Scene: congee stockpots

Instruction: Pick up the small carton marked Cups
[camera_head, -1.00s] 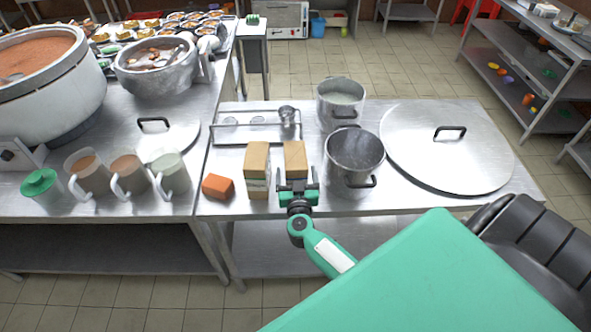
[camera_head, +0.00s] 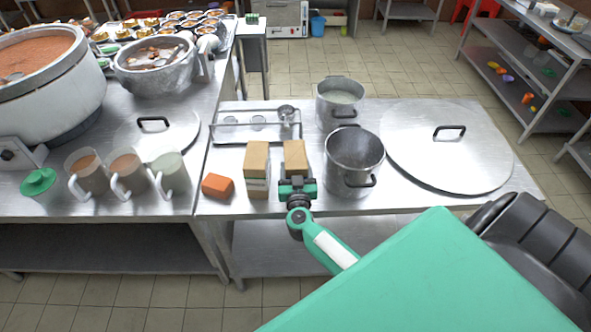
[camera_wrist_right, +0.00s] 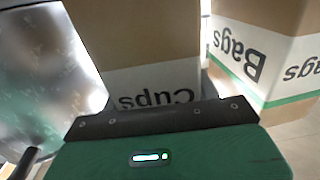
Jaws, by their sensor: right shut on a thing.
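The small tan carton marked Cups (camera_head: 295,158) stands upright near the front edge of the steel table. In the right wrist view its white Cups label (camera_wrist_right: 155,88) is upside down and close to my gripper. My right gripper (camera_head: 297,184) is at the carton's near side and shut on it. The fingertips on the carton are mostly hidden. The carton seems to rest on the table. My left gripper is in neither view.
The carton marked Bags (camera_wrist_right: 262,55) stands close beside it, on the left in the head view. An orange block (camera_head: 217,186) lies further left. An open steel pot (camera_head: 354,160) stands close on the right, near a large lid (camera_head: 470,150).

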